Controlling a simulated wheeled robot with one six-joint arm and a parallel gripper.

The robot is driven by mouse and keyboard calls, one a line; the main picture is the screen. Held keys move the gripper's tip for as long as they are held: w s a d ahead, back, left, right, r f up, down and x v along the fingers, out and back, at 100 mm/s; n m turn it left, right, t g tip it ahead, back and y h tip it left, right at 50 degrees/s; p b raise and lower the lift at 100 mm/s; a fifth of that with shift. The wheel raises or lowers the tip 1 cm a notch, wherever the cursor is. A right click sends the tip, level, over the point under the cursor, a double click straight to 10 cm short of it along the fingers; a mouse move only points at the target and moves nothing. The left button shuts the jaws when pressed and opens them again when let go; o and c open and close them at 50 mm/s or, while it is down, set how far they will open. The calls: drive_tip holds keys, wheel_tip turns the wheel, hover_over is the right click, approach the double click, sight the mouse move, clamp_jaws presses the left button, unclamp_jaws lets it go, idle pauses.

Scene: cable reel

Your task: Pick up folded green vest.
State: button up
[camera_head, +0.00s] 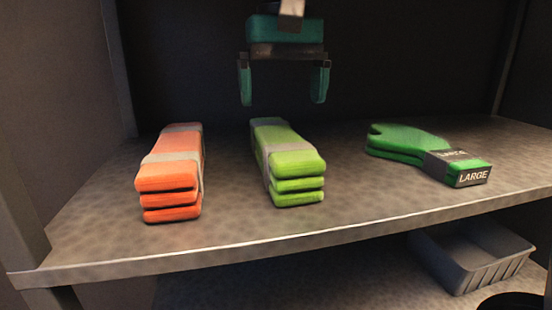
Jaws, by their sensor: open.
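The folded green vest (298,166) is a lime-green stack of folded layers with a grey band around it. It lies in the middle of the shelf, its folded end facing the front edge. My gripper (283,100) hangs above and a little behind the vest, its two teal fingers pointing down. The fingers are apart, with nothing between them. They do not appear to touch the vest.
The metal shelf (240,228) also holds a folded orange vest (168,188) at left and a green bundle labelled LARGE (405,143) at right. Bare shelf separates the three. A grey bin (470,262) sits on the level below. Uprights stand at both sides.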

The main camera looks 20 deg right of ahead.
sight(283, 134)
wheel_tip(283, 134, down, 5)
drive_tip(key=b, duration=0.4)
drive_tip(key=shift+f, duration=0.1)
drive_tip(key=f+b, duration=0.5)
drive_tip(key=shift+w+a+f, duration=0.1)
drive_tip(key=shift+w+a, duration=0.05)
drive_tip(key=shift+w, duration=0.2)
drive_tip(key=c, duration=1.1)
